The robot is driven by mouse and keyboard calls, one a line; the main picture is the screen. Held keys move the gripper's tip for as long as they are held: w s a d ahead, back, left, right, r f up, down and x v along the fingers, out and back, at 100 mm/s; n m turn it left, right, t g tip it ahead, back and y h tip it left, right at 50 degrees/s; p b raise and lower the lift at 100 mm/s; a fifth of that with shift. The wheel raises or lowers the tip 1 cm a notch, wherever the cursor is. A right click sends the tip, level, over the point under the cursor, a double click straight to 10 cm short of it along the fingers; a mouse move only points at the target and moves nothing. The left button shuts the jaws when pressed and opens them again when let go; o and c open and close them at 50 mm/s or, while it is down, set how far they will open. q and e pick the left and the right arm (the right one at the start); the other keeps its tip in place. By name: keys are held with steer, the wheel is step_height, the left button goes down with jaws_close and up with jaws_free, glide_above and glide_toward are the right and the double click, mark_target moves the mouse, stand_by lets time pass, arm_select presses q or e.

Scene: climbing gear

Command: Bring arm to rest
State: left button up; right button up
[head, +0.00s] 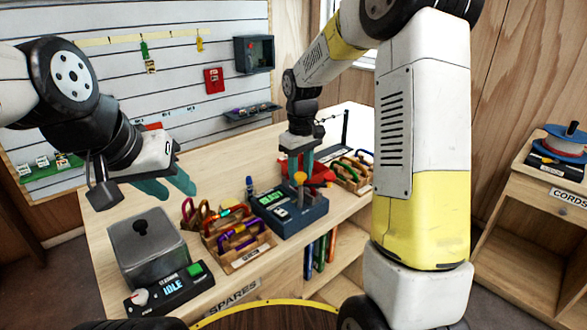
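My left gripper (172,186) hangs in the air at the left, above and to the right of the grey metal box. Its two teal fingers are apart with nothing between them. My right gripper (298,170) points down over the back of the bench, behind the blue tester box. Its teal fingers show a gap, and I see nothing held in it. A red object (320,174) lies close beside and behind its fingertips; whether they touch is unclear. My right arm's large white and yellow link hides part of the bench's right end.
On the workbench (110,205) stand a grey box (148,240) with an IDLE panel (172,288), a wooden tray (245,255) of carabiners, a blue tester (290,208) and another carabiner tray (352,180). A cords shelf (555,190) stands right. The slatted wall is behind.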

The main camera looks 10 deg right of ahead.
step_height(320, 180, up, 7)
steer(key=shift+r, duration=0.15)
steer(key=s+d+r+m+t+y, duration=0.1)
steer(key=s+r+m+t, duration=0.2)
steer(key=s, duration=0.8)
steer(key=s+d+r+m+t+y, duration=0.1)
steer(key=s+d+r+m+t, duration=0.1)
steer(key=s, duration=1)
steer(key=shift+s+r+m+t, duration=0.2)
steer(key=shift+r+m+t, duration=0.4)
steer(key=shift+r, duration=0.25)
